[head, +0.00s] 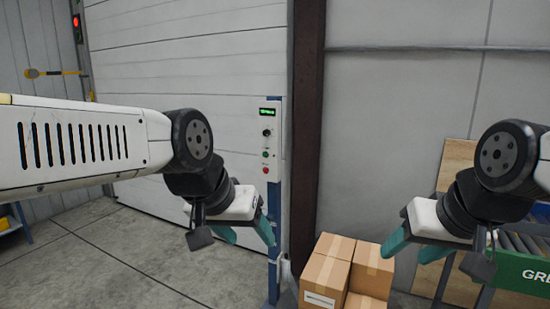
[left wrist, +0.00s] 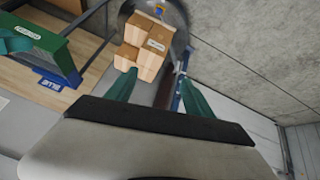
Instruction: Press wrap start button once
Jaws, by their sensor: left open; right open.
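A white control box (head: 268,140) is fixed to a blue post (head: 274,225) in the middle of the head view. I cannot read which one is the wrap start button. My left gripper (head: 248,236) is open and empty, in front of the post and below the box in the picture. Its teal fingers also show in the left wrist view (left wrist: 158,92). My right gripper (head: 408,248) is open and empty at the right.
Stacked cardboard boxes (head: 330,268) stand right of the post; they also show in the left wrist view (left wrist: 142,48). A roller conveyor with a green side panel (head: 522,272) is at the far right. A large pale door (head: 190,60) is behind. The floor (head: 110,260) at left is clear.

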